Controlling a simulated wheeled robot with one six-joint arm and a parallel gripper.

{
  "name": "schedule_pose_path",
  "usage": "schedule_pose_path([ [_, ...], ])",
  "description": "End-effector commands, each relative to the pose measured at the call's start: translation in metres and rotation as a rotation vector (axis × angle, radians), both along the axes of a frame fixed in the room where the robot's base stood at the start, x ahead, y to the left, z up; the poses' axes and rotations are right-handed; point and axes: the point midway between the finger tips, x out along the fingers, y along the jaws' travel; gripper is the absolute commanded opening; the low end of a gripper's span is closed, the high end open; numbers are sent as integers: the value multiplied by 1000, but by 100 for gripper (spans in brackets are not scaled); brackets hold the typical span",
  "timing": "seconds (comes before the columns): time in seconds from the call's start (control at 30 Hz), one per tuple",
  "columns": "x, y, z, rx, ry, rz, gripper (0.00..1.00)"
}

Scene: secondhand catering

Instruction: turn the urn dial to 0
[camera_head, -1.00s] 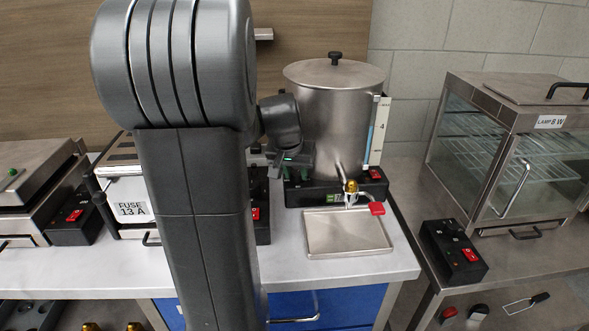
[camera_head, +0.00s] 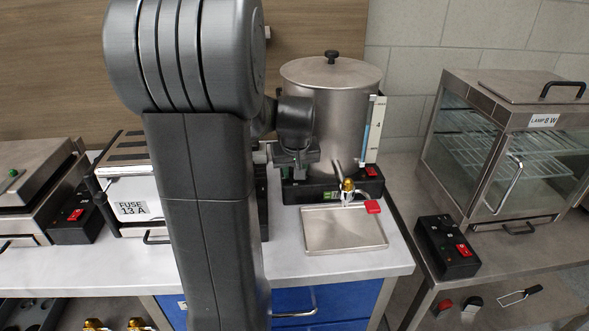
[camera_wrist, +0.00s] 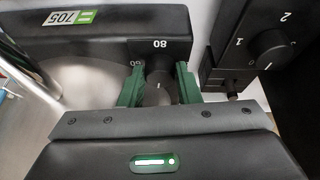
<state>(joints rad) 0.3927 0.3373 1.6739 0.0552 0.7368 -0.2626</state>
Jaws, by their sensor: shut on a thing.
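The steel urn (camera_head: 325,112) with a black-knobbed lid stands on a black base (camera_head: 318,190) behind a drip tray. In the head view my gripper (camera_head: 298,168) is at the front left of this base, and my wrist hides the dial. In the wrist view the dark round dial (camera_wrist: 158,92) sits between the green fingers of my gripper (camera_wrist: 158,84), which are shut on its sides. The numbers 80 and 60 show upside down beside it. A small pale mark shows on the dial; its exact setting is hard to tell.
Another black control box (camera_wrist: 268,50) with a knob marked 1 and 2 is close to the right in the wrist view. The urn's brass tap (camera_head: 348,186) with a red lever is right of my gripper, above the steel drip tray (camera_head: 345,245). A glass warming cabinet (camera_head: 500,150) stands at right.

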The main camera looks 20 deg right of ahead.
Motion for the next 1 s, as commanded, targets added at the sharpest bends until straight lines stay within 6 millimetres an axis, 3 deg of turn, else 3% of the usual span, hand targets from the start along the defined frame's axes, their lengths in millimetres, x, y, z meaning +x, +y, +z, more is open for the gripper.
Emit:
schedule_pose_path([
  [0.2, 0, 0, 0, -1, 0, 0, 7],
  [0.23, 0, 0, 0, -1, 0, 0, 36],
  [0.3, 0, 0, 0, -1, 0, 0, 49],
  [0.33, 0, 0, 0, -1, 0, 0, 51],
  [1.0, 0, 1, -1, -2, -1, -80, 51],
])
